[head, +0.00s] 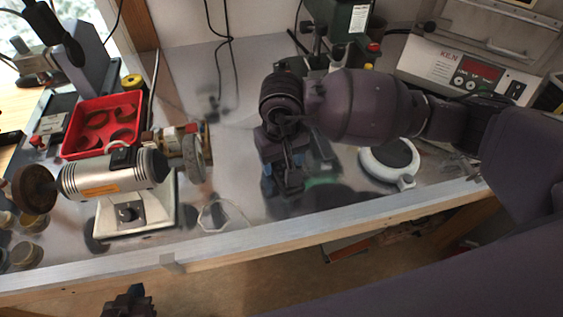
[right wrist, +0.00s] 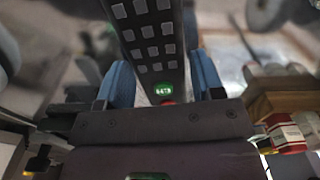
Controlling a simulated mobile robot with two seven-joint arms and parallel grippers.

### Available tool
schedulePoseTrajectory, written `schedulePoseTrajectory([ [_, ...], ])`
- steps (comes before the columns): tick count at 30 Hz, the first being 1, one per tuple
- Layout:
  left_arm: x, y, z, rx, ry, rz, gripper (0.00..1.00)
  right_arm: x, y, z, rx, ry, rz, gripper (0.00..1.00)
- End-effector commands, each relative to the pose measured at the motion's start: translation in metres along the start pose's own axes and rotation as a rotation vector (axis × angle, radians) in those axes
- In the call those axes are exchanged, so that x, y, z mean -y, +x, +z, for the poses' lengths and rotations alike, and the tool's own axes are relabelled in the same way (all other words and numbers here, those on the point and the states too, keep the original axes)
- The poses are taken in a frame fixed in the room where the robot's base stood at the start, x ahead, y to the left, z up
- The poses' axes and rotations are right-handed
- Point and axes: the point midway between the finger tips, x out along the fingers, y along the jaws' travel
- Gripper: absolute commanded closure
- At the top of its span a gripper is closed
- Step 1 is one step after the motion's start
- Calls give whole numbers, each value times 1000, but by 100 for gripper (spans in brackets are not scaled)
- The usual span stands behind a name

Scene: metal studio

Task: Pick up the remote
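The remote (right wrist: 152,40) is a dark, long handset with rows of grey square buttons and a green lit spot near its lower end. It fills the top middle of the right wrist view. My right gripper (right wrist: 164,85) has its two blue finger pads against the remote's two long sides, with no clear gap. In the head view my right gripper (head: 283,184) points down over the bench; the remote is hard to make out there against the dark gripper. My left gripper (head: 130,303) shows only partly at the bottom edge, low in front of the bench; its fingers are unclear.
A bench grinder (head: 115,178) and a red tray (head: 103,126) stand on the left of the bench (head: 235,75). A round white device (head: 390,161) is right of my right gripper. A KEN unit (head: 470,70) stands at the back right.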

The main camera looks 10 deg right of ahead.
Motion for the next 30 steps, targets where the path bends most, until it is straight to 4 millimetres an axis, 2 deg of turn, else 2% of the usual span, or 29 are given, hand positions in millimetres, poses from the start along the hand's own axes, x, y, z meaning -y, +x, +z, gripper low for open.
schedulePoseTrajectory([
  [1,0,0,-1,-1,0,0,100,0,0,0,0,0,0,47],
  [7,0,0,-2,-3,0,0,100,0,0,0,0,0,0,76],
  [17,0,-1,-1,-1,-1,0,100,0,-7,0,-1,0,-1,76],
  [23,0,-4,1,4,-2,-2,100,0,-38,-1,-6,-1,0,76],
  [30,0,-4,0,4,-2,-2,100,0,-100,-1,-7,-2,0,76],
])
